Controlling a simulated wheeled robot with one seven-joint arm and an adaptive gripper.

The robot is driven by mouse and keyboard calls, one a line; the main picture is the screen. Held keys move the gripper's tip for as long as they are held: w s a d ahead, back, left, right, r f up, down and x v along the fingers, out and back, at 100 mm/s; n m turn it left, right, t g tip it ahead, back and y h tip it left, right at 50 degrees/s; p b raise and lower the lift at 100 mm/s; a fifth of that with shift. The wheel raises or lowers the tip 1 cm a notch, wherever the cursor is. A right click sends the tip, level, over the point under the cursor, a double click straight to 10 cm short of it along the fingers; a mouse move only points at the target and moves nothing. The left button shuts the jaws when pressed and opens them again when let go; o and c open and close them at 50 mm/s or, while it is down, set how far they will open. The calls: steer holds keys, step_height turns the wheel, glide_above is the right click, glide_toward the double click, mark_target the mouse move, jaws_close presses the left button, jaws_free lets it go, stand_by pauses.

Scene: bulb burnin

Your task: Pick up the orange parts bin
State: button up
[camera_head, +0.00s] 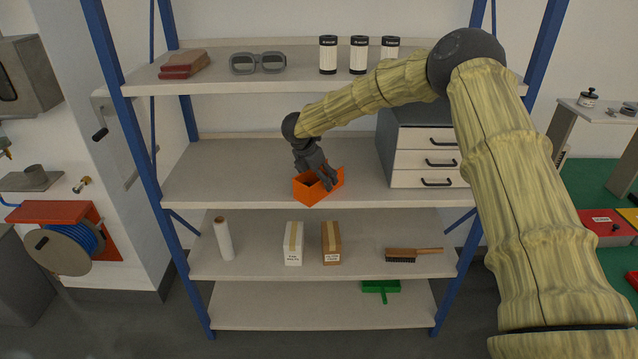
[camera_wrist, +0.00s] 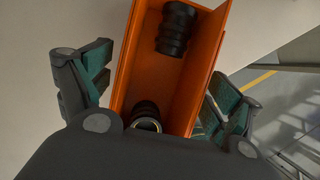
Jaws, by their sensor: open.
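The orange parts bin (camera_head: 307,192) sits on the middle shelf near its front edge, left of the drawer cabinet. My gripper (camera_head: 327,181) is at the bin from above, with its fingers partly covering it. In the wrist view, the orange bin (camera_wrist: 208,52) lies between the two open fingers of my gripper (camera_wrist: 155,100), one on each side. Gaps show between the fingers and the bin's walls in that view. Two black ribbed cylindrical parts lie in the bin: one near the far end (camera_wrist: 175,28) and one near the close end (camera_wrist: 146,112).
A grey cabinet with white drawers (camera_head: 425,158) stands right of the bin. The shelf (camera_head: 225,185) is clear to the left. The upper shelf holds goggles (camera_head: 257,63) and white canisters (camera_head: 359,54). Boxes (camera_head: 293,243) and a brush (camera_head: 412,254) are below. Blue posts (camera_head: 135,150) frame the rack.

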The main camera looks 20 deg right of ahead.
steer(key=shift+f, duration=0.15)
steer(key=shift+c, duration=0.2)
steer(key=c, duration=1.1)
